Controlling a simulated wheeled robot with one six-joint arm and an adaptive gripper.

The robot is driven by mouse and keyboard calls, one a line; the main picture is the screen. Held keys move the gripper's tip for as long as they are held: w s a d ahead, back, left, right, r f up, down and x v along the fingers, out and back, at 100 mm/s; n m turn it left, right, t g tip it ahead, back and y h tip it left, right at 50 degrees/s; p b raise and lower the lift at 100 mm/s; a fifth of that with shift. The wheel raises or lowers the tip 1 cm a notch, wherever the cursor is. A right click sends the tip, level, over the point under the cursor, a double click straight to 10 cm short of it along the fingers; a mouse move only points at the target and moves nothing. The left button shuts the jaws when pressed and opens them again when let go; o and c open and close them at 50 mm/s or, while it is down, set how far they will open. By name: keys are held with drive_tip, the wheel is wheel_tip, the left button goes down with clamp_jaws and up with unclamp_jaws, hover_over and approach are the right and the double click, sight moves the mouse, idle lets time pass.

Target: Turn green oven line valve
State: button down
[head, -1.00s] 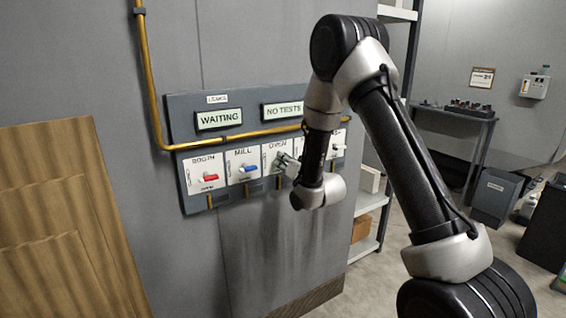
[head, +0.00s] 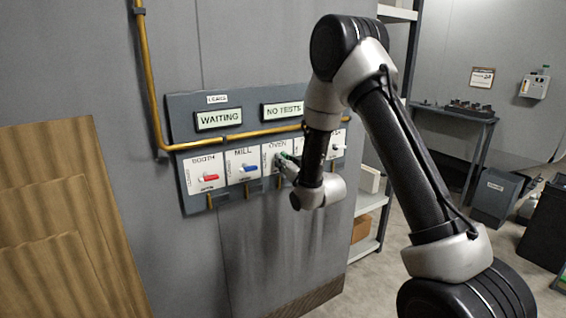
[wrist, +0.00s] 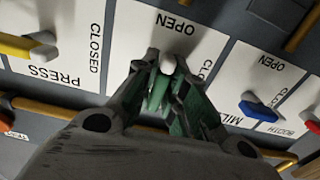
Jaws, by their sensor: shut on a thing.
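The green oven line valve sits on the white OVEN plate (head: 268,165), third from the left on the grey wall panel. In the wrist view, my gripper (wrist: 161,82) is shut on the green handle (wrist: 156,94), which lies between the fingers beside the pale round pivot (wrist: 168,63). The OPEN mark is at the top of that view, and the handle runs from the pivot away from it. In the head view my gripper (head: 284,162) reaches the plate from the right, and my arm hides part of the neighbouring plates.
The red BOOTH handle (head: 208,177) and blue MILL handle (head: 248,168) are left of the oven valve. A yellow PRESS handle (wrist: 26,46) shows on the other side. A yellow pipe (head: 240,136) crosses above the plates. Screens read WAITING (head: 219,118) and NO TESTS (head: 283,109).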

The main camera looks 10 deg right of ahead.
drive_tip(key=shift+f, duration=0.1)
drive_tip(key=c, duration=1.5)
unclamp_jaws()
drive_tip(key=shift+s, duration=0.15)
drive_tip(key=v, duration=0.7)
drive_tip(key=shift+s+d, duration=0.1)
